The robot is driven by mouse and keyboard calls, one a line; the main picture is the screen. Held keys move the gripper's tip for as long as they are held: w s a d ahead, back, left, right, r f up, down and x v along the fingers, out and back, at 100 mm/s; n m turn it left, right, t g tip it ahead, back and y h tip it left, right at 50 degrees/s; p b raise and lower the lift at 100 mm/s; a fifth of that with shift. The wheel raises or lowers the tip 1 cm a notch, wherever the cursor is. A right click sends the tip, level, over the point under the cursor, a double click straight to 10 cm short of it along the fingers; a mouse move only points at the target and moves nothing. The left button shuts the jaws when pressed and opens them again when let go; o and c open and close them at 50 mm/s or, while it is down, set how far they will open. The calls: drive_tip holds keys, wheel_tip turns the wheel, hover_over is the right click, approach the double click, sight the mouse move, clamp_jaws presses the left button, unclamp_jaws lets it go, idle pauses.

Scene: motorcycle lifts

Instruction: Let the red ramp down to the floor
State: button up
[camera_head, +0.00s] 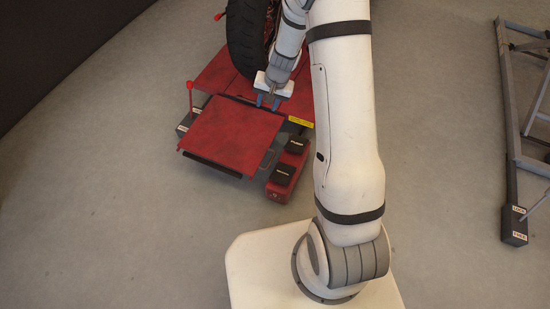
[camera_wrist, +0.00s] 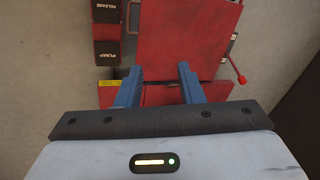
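The red ramp (camera_head: 232,135) is a flat plate at the near end of the red motorcycle lift (camera_head: 222,76). A dark strip runs along its near edge, and that edge looks raised off the floor. In the wrist view the ramp (camera_wrist: 185,40) fills the upper middle. My gripper (camera_head: 268,101) is over the lift near the ramp's far right corner. In the wrist view its two blue fingers (camera_wrist: 160,82) are spread with nothing between them. I cannot tell whether they touch the lift.
A red pedal box (camera_head: 282,180) with black PUMP and RELEASE pads stands right of the ramp. A red-knobbed lever (camera_head: 190,90) rises at its left. A motorcycle tyre (camera_head: 246,38) stands on the lift. A grey frame (camera_head: 515,150) is far right. Floor before the ramp is clear.

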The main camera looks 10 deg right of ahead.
wheel_tip(320, 180, down, 15)
drive_tip(key=w+d+m+b, duration=0.1)
drive_tip(key=w+b, duration=0.1)
drive_tip(key=b, duration=0.2)
drive_tip(key=m+b, duration=0.2)
drive_tip(key=b, duration=0.2)
approach(272, 158)
drive_tip(key=shift+g+h, duration=0.3)
drive_tip(key=shift+h, duration=0.1)
drive_tip(key=f, duration=0.2)
drive_tip(key=a+f+b, duration=0.1)
drive_tip(key=f, duration=0.1)
drive_tip(key=a+f, duration=0.1)
drive_tip(key=f, duration=0.1)
drive_tip(key=shift+w+f+b, duration=0.25)
drive_tip(key=shift+b, duration=0.15)
drive_tip(key=shift+w+f, duration=0.1)
drive_tip(key=shift+f, duration=0.55)
drive_tip(key=shift+c, duration=0.2)
clamp_jaws()
